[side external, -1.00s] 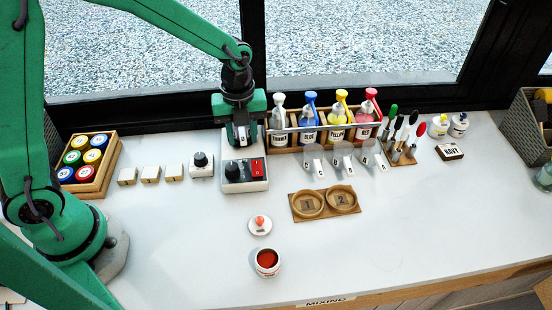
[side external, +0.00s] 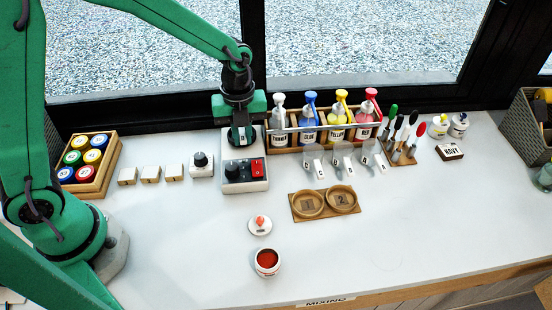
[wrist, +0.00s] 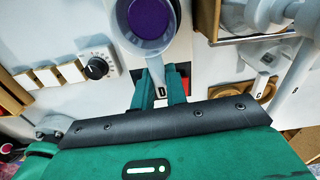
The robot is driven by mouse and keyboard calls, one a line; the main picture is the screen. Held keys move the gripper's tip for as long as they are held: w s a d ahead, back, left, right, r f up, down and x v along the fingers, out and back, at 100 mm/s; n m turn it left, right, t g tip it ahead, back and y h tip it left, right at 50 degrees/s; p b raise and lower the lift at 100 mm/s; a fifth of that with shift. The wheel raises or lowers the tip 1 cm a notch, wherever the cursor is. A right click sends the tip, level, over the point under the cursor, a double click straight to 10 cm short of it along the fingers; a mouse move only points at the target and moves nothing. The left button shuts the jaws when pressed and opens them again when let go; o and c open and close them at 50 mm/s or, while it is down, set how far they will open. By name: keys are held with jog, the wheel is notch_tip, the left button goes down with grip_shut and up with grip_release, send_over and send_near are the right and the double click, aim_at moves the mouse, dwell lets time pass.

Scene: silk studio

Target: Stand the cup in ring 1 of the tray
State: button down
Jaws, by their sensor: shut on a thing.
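A pale cup (wrist: 127,27) with purple contents shows at the top of the wrist view, partly cut off. Its handle, labelled D, points toward my gripper (wrist: 161,88), whose two fingers are shut on it. In the side view my gripper (side external: 241,135) is at the back of the white machine, and the cup body is hidden behind it. I cannot tell whether the cup rests on the machine. The wooden tray (side external: 325,216) with rings 1 and 2 lies in front and to the right. Both rings look empty, ring 1 on the left.
The white machine (side external: 245,172) has a black knob and red switch. A rack (side external: 290,148) of pump bottles stands right of my gripper, with several handled cups (side external: 343,158) before it. The front right is clear.

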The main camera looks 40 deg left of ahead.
jog(key=shift+r, duration=0.95)
jog(key=shift+r, duration=0.2)
jog(key=shift+r, duration=1.25)
